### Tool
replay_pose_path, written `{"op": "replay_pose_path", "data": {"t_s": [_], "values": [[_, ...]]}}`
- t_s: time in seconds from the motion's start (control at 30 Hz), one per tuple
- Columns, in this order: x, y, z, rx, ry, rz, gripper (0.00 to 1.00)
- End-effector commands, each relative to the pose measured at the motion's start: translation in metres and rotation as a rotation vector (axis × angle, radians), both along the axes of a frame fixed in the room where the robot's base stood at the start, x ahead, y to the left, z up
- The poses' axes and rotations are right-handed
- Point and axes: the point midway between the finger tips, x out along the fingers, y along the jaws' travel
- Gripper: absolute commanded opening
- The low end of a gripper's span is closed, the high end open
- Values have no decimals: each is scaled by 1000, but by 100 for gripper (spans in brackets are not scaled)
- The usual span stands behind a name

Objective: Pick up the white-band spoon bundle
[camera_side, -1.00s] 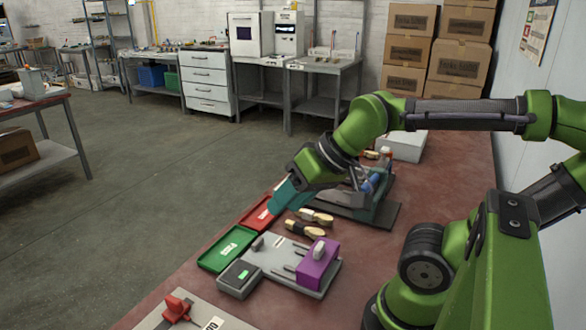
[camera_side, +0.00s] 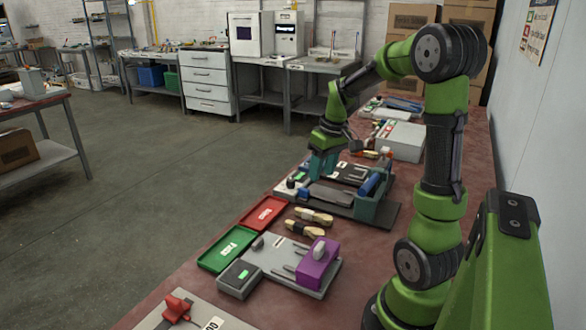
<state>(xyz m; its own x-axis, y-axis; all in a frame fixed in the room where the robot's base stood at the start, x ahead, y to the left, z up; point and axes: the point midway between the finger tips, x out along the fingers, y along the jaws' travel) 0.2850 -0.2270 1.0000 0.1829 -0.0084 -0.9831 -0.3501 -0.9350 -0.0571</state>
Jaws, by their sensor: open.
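Two short wooden spoon bundles lie side by side on the red-brown bench, in front of the grey press fixture. The farther bundle (camera_side: 314,216) looks like the one with the pale band. The nearer bundle (camera_side: 304,229) has a dark band. Both are small here, so the bands are hard to read. My gripper (camera_side: 322,171), with teal fingers, is open above the left part of the fixture, behind the bundles and apart from them. I see nothing held between its fingers.
The fixture (camera_side: 340,212) has a teal block with a blue cylinder. A red tray (camera_side: 252,219) and a green tray (camera_side: 215,264) lie left of the bundles. A grey plate carries a purple block (camera_side: 318,266) in front. A white box (camera_side: 402,145) stands farther back.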

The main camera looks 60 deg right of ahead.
Motion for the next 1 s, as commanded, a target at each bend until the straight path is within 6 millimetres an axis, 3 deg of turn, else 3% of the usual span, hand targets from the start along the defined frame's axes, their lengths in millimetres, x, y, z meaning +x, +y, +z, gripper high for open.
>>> {"op": "replay_pose_path", "data": {"t_s": [0.03, 0.1, 0.2, 0.37, 0.8, 1.0], "values": [[-1, -18, -6, -5, 24, 59, 46], [2, -27, -4, -23, 35, 168, 46], [4, -28, 3, -47, 34, 282, 46], [4, -26, -8, -49, 39, 343, 46], [17, -26, -96, -47, 39, 339, 46], [21, -26, -113, -51, 36, 340, 46]]}}
